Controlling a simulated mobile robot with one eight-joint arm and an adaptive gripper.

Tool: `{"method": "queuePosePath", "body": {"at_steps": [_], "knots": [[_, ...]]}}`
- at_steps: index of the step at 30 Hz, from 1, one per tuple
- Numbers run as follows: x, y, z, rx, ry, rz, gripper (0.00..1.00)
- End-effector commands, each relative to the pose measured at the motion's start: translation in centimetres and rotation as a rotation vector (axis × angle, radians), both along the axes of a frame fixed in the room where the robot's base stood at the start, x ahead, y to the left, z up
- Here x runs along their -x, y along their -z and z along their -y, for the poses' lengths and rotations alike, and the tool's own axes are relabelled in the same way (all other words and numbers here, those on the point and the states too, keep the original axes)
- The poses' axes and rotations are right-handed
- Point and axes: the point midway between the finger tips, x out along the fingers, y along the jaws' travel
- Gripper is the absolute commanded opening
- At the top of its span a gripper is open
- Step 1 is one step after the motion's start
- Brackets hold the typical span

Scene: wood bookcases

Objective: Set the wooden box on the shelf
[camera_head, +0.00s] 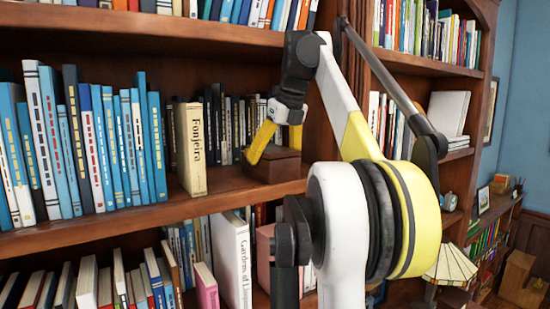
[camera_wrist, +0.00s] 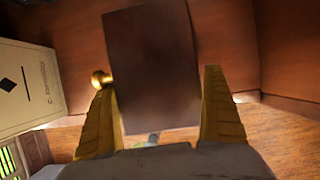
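The wooden box (camera_head: 272,168) is dark brown and rests on the middle shelf (camera_head: 150,214), right of the cream "Fonjeira" book. My gripper (camera_head: 273,154) reaches down to it with its yellow fingers spread. In the wrist view, the box (camera_wrist: 152,70) shows as a dark, slightly tilted panel between the fingertips of my gripper (camera_wrist: 160,80). The fingers stand on either side of it, with a narrow gap visible at the right finger. Contact at the left finger is unclear. Part of the box is hidden behind my fingers in the head view.
The cream book (camera_head: 191,148) stands close left of the box. Blue books (camera_head: 100,145) fill the shelf farther left, and dark books (camera_head: 225,125) stand behind. The upper shelf (camera_head: 150,25) overhangs the area. A divider (camera_head: 365,70) rises to the right.

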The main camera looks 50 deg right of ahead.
Motion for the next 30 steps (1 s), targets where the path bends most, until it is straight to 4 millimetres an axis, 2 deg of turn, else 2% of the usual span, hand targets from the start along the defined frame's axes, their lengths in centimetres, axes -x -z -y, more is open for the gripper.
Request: {"method": "queuePosePath", "body": {"at_steps": [5, 13, 24, 30], "knots": [[0.2, -0.9, 0.0, 0.000, 0.000, 0.000, 1.00], [1.8, -4.8, -0.5, 0.000, 0.001, 0.001, 1.00], [10.1, -4.5, -2.6, -0.001, 0.004, 0.000, 1.00], [12.8, -4.7, -3.4, 0.000, 0.001, 0.001, 1.00]]}}
